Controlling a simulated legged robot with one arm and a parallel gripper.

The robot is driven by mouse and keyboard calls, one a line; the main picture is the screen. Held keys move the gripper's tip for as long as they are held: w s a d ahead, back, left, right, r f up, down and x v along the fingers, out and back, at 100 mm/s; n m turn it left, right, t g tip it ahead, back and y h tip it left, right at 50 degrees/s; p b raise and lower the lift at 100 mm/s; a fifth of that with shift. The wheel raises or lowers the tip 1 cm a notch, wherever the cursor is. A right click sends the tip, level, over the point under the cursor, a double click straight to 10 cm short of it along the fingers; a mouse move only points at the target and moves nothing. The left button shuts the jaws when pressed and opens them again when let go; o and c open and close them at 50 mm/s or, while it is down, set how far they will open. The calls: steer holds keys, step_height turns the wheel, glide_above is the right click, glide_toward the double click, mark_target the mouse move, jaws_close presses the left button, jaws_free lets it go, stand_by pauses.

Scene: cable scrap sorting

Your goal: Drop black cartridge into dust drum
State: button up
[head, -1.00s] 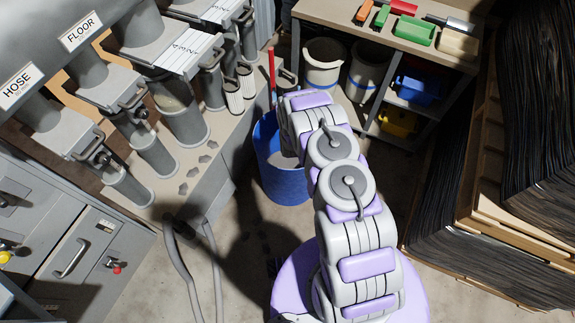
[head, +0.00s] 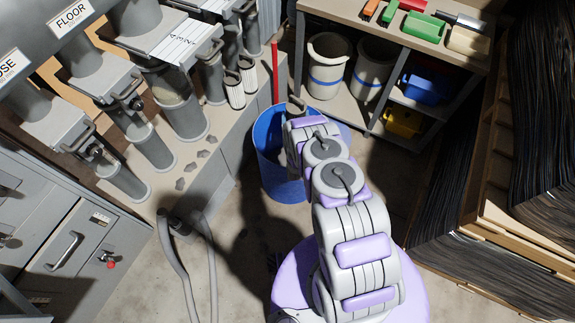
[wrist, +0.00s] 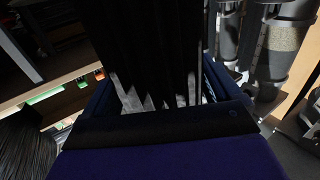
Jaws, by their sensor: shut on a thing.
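The black cartridge (wrist: 145,50) is a dark pleated body filling the upper middle of the wrist view. My gripper (wrist: 157,92) is shut on it, with dark blue finger parts on either side of it. The pleats' lower ends catch pale light. The blue dust drum (head: 266,165) stands on the floor near the middle of the head view, with its mouth open upward. My arm reaches over the drum's right side and hides part of its rim. In the head view my wrist hides the gripper's fingertips, and I cannot make out the cartridge there.
A red handle (head: 274,72) stands upright at the drum's back edge. A workbench (head: 222,122) with grey filter housings is on the left. Two pale buckets (head: 328,88) and a shelf unit (head: 388,55) stand behind. Stacked dark cable (head: 470,190) fills the right.

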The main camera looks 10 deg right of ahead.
steer(key=shift+d+f+b, duration=0.2)
steer(key=shift+f+b, duration=0.1)
steer(key=shift+f, duration=0.3)
steer(key=shift+d+f+b, duration=0.2)
steer(key=shift+f+b, duration=0.05)
steer(key=shift+f, duration=0.35)
steer(key=shift+f+b, duration=0.3)
steer(key=shift+f, duration=0.2)
steer(key=shift+a, duration=0.35)
steer(key=o, duration=1)
steer(key=shift+o, duration=0.5)
steer(key=shift+d, duration=0.2)
